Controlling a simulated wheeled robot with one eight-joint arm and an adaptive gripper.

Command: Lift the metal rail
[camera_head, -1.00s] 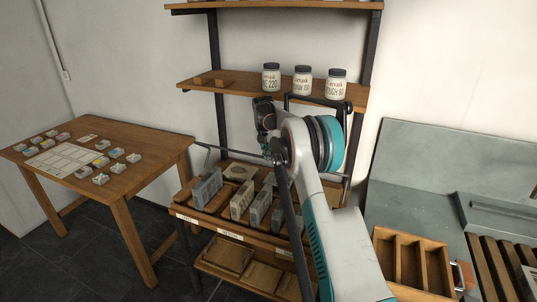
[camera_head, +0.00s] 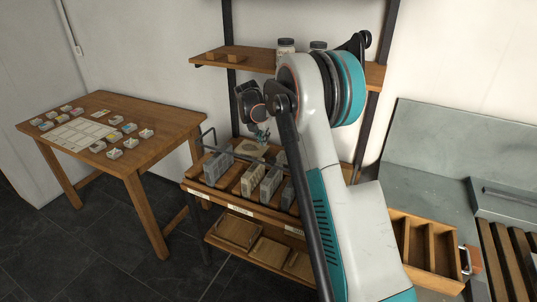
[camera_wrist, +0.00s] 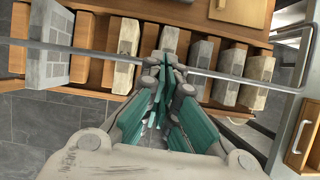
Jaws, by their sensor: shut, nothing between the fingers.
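The metal rail (camera_wrist: 100,54) is a thin grey bar that crosses the wrist view from left to right, above a row of stone blocks. Its bent left end (camera_head: 209,132) shows in the head view at the left of the block tray. My gripper (camera_wrist: 168,61) is shut and empty, with its teal fingers' tips close to the rail near the middle of its span. I cannot tell whether they touch it. In the head view my gripper (camera_head: 261,134) is over the back of the tray, and my arm hides the rail's right part.
Several stone blocks (camera_head: 252,178) stand in the wooden tray. An upper shelf (camera_head: 255,64) with jars is above, partly behind my arm. A table (camera_head: 165,137) with small blocks is at left. A wooden box (camera_head: 411,246) and a grey bench stand at right. The floor at left is clear.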

